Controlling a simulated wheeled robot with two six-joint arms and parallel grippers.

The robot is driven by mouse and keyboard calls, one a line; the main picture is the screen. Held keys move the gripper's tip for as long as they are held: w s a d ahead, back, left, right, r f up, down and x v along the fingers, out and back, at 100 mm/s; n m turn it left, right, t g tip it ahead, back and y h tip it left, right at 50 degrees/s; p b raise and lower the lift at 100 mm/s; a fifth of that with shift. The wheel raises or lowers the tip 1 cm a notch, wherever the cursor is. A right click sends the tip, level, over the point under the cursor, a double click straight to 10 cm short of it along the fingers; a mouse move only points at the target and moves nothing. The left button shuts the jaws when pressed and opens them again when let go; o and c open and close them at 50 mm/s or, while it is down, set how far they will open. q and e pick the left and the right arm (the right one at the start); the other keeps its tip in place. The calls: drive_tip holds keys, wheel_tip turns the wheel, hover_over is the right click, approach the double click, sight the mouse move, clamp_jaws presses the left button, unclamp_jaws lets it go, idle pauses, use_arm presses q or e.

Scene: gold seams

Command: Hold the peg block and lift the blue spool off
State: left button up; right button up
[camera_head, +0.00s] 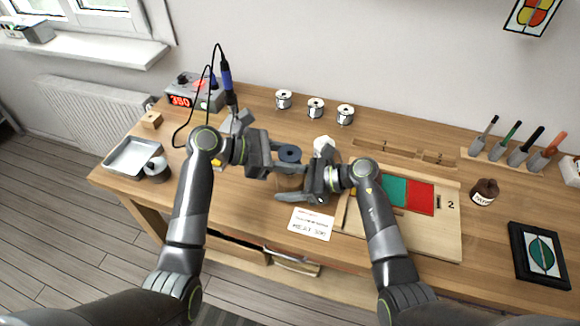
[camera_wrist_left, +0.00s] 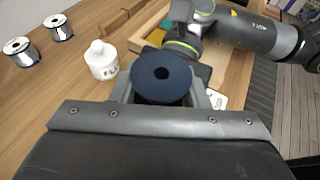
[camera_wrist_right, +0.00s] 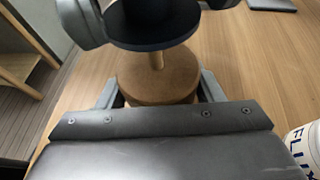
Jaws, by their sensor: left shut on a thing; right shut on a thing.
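The blue spool (camera_head: 289,153) is in my left gripper (camera_head: 286,162), which is shut on it from the left. In the left wrist view the spool (camera_wrist_left: 162,90) sits between the fingers, with its dark centre hole facing up. The round wooden peg block (camera_wrist_right: 157,82) is between the fingers of my right gripper (camera_head: 291,186), which is shut on it. In the right wrist view the spool (camera_wrist_right: 152,38) is above the block, with a length of peg (camera_wrist_right: 156,57) showing between them. The peg's top is hidden, so I cannot tell whether it is still inside the spool.
A white flux bottle (camera_wrist_left: 102,60) stands close to the grippers. A white card (camera_head: 311,223) lies in front, and a wooden board with coloured panels (camera_head: 447,228) is to the right. Several silver spools (camera_head: 316,108) and a soldering station (camera_head: 193,95) stand at the back.

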use_arm(q)
wheel_tip(320, 180, up, 6)
use_arm(e)
drive_tip(key=o, duration=1.2)
drive_tip(key=shift+d, duration=0.15)
drive_tip(key=v, duration=1.1)
drive_tip(key=shift+d+r, duration=0.15)
drive_tip(key=shift+d, duration=0.2)
drive_tip(key=shift+s, duration=0.1)
